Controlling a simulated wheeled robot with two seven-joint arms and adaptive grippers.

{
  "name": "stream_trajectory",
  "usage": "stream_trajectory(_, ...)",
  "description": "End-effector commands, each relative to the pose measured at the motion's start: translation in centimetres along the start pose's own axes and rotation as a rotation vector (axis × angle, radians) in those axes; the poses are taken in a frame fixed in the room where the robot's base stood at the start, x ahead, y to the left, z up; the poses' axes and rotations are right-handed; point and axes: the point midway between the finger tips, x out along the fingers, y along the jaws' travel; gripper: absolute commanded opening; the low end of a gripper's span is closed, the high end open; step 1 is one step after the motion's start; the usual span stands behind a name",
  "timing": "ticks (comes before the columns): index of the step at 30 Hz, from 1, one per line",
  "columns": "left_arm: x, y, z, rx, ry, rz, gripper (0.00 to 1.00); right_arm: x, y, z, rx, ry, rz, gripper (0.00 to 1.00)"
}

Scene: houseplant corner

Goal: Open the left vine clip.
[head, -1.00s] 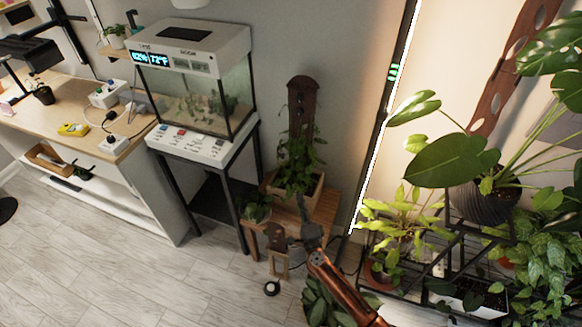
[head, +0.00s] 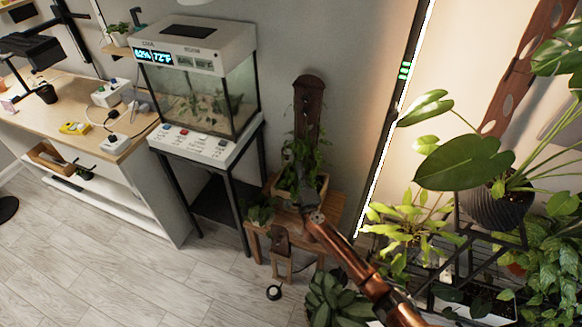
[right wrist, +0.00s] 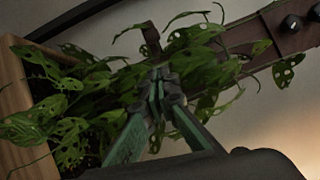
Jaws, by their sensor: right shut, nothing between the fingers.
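A tall brown plant board (head: 308,105) stands in a wooden planter (head: 318,190) with a leafy vine (head: 288,178) around its foot. In the right wrist view, the board (right wrist: 245,38) runs to the upper right, the planter (right wrist: 22,105) is at the left and the vine's holed leaves (right wrist: 195,68) lie between. My right gripper (head: 300,158) is in front of the vine and lower board. In the right wrist view its fingers (right wrist: 162,82) are shut and empty among the leaves. I cannot make out the left vine clip; leaves and fingers cover that area. My left gripper is out of view.
The planter stands on a small wooden stand (head: 335,215). A glass terrarium (head: 205,90) is to its left, and a plant rack (head: 480,250) with large-leaved plants to its right. Dark knobs (right wrist: 291,24) sit on the board's upper part. Floor is open at the lower left.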

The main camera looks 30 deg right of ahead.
Motion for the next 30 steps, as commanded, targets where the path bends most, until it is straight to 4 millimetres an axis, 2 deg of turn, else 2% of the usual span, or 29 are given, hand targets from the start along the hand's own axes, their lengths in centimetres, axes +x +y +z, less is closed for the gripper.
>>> stream_trajectory(3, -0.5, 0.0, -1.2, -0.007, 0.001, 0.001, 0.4, 1.1, 0.3, 1.5, 0.002, -0.004, 0.001, 0.0)
stream_trajectory(12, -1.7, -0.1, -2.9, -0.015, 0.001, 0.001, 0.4, 2.3, 0.1, 2.7, 0.001, -0.002, 0.002, 0.0)
stream_trajectory(28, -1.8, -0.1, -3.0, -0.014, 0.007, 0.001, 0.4, 2.3, -0.2, 2.3, -0.001, 0.021, -0.002, 0.0)
stream_trajectory(30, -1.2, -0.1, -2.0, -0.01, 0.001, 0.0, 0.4, 2.2, -0.3, 1.9, -0.002, 0.043, -0.005, 0.0)
